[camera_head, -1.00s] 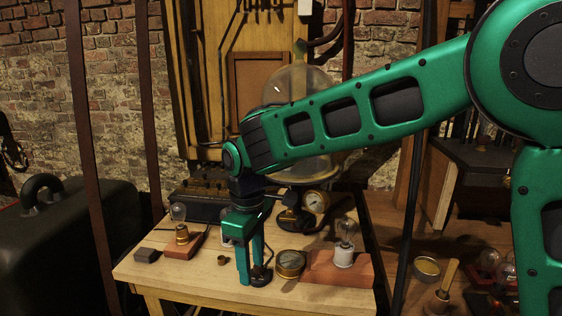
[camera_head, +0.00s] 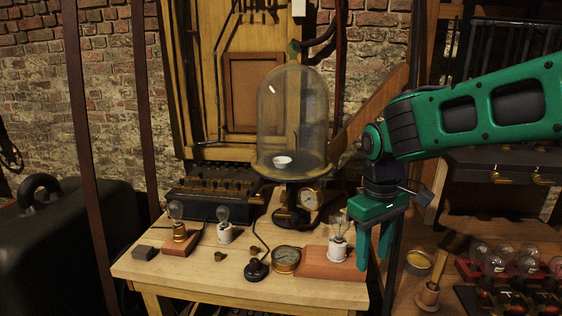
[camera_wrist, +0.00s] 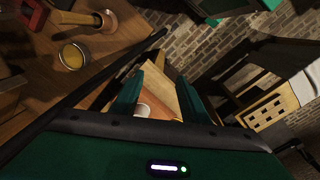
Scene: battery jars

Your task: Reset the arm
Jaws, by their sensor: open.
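My gripper (camera_head: 373,250) hangs pointing down at the right edge of the wooden table (camera_head: 190,270). Its two green fingers are apart with nothing held between them. In the head view it is in front of or beside the reddish block (camera_head: 318,262) with a bulb in a white socket (camera_head: 338,250). The wrist view shows both fingers (camera_wrist: 160,95) spread, with part of the white socket (camera_wrist: 143,110) and the block near them. Whether the fingers touch the block cannot be told.
Bulbs on sockets (camera_head: 224,234) stand to the left. A brass tin (camera_head: 418,262) and a wooden-handled tool (camera_head: 430,290) are on the right bench.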

